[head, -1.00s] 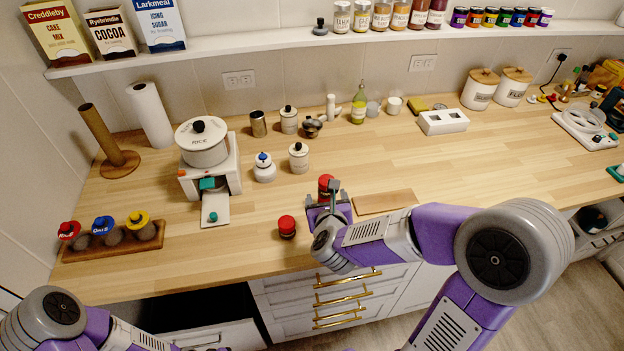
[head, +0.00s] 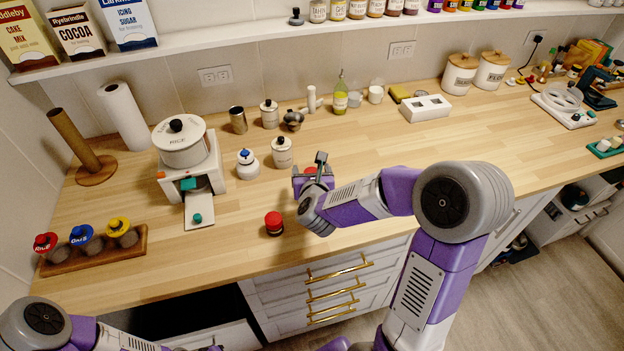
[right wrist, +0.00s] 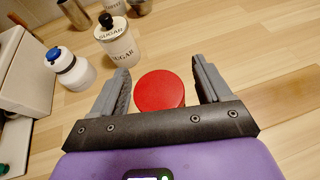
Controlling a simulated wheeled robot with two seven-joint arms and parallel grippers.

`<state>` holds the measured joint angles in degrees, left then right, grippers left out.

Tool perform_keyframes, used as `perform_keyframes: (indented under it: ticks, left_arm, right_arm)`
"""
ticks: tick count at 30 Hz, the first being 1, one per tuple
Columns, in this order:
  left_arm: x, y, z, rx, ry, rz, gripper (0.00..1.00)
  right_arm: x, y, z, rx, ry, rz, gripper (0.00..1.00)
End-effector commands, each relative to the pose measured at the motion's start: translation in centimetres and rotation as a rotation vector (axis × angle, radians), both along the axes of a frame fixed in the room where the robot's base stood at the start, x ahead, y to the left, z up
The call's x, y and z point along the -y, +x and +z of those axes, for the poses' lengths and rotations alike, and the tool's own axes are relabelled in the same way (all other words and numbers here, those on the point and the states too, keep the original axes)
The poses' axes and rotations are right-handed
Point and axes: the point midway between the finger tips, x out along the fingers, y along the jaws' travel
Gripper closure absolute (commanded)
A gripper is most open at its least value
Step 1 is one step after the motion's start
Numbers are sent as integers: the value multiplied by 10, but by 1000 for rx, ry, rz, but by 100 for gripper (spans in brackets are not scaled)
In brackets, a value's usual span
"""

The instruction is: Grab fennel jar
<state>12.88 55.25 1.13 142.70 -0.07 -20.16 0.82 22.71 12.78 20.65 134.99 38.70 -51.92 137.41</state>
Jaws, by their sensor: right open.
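Two small jars with red lids stand near the counter's front edge; I cannot read fennel on either. One red-lidded jar (head: 274,223) stands free, left of my right gripper. The other red-lidded jar (head: 310,170) is mostly hidden behind my right gripper (head: 314,178). In the right wrist view a red lid (right wrist: 160,89) sits between the two open fingers of my right gripper (right wrist: 160,85), with gaps at both sides. My left arm shows at the lower left of the head view, but its gripper is not visible.
A sugar jar (head: 282,153) and a blue-topped white bottle (head: 247,164) stand behind. A white rice dispenser (head: 196,170) is to the left, with a wooden rack (head: 58,266) of lidded jars beyond. The middle of the counter (head: 400,140) is clear.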

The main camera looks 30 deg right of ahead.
Motion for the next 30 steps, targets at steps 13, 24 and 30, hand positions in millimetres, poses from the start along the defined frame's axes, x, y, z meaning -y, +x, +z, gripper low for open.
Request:
perform_keyframes:
  ticks: [13,24,30]
  left_arm:
    - [0,0,0,0,0,0,57]
    - [0,0,4,0,0,0,57]
    - [0,0,17,0,0,0,57]
  right_arm:
    - [0,0,0,0,-1,0,72]
    - [0,0,12,4,-3,0,78]
    - [0,0,53,8,-3,0,78]
